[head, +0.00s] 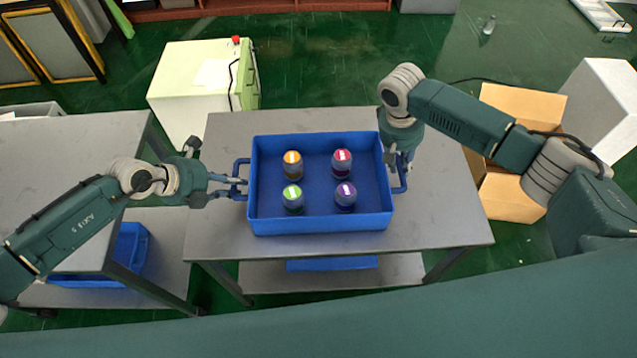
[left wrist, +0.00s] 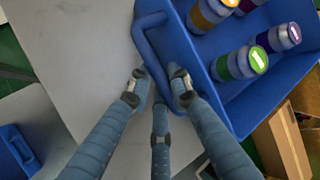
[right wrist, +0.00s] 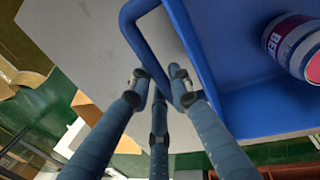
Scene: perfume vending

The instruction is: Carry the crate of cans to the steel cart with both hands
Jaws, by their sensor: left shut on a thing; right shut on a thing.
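The blue crate (head: 320,222) is level over the grey steel top of the cart (head: 440,215) in the middle of the head view. I cannot tell whether it rests on the top or hangs just above it. Several cans stand upright inside, with orange (head: 292,165), red (head: 342,163), green (head: 293,198) and purple (head: 345,195) lids. My left gripper (head: 236,186) is shut on the crate's left handle, which also shows in the left wrist view (left wrist: 150,48). My right gripper (head: 400,166) is shut on the right handle, seen in the right wrist view (right wrist: 138,35).
Another grey table (head: 60,165) stands at the left, with a blue crate (head: 130,245) on its lower shelf. A pale green cabinet (head: 190,85) is behind the cart's left side. An open cardboard box (head: 515,195) and a white box (head: 605,110) stand at the right.

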